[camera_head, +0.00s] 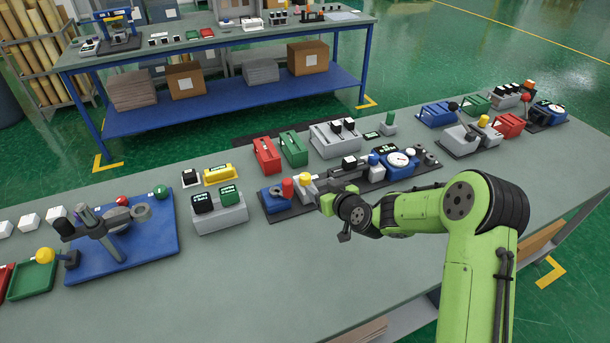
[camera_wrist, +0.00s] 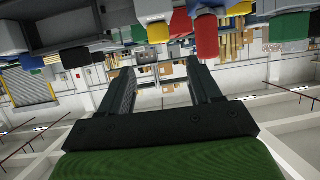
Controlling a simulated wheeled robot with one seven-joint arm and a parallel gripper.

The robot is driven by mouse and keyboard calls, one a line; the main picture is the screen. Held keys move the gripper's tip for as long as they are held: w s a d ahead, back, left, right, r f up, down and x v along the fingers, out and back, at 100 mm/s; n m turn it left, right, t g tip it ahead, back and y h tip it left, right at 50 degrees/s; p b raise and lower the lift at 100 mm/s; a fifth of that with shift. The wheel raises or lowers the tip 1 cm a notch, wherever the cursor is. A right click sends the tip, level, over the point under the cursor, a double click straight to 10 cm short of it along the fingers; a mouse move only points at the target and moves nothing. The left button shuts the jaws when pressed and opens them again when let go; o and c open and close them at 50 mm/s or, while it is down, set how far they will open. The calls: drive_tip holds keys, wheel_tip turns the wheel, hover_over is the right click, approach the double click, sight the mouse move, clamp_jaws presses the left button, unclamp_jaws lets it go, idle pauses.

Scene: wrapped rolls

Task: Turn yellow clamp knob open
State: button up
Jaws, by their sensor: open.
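A yellow knob (camera_head: 305,178) stands on a dark fixture plate (camera_head: 282,213) in the middle of the bench, next to a red knob (camera_head: 287,188). My gripper (camera_head: 322,196) is close to the right of the yellow knob in the head view; my wrist partly hides it. In the wrist view, which looks upside down, my gripper (camera_wrist: 160,72) is open with nothing between its fingers. There, the yellow knob (camera_wrist: 158,33) shows beyond and above the gap between the fingertips, and the red knob (camera_wrist: 207,36) is to its right. I see no contact.
The same plate carries a round white gauge (camera_head: 398,159) and blue parts. Red (camera_head: 267,155) and green (camera_head: 294,148) blocks stand behind. The bench front is clear.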

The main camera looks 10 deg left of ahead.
sight(307, 177)
drive_tip(key=x, duration=1.1)
drive_tip(key=shift+w+a+f, duration=0.2)
drive_tip(key=shift+w+f, duration=0.05)
drive_tip(key=c, duration=1)
drive_tip(key=shift+o, duration=0.2)
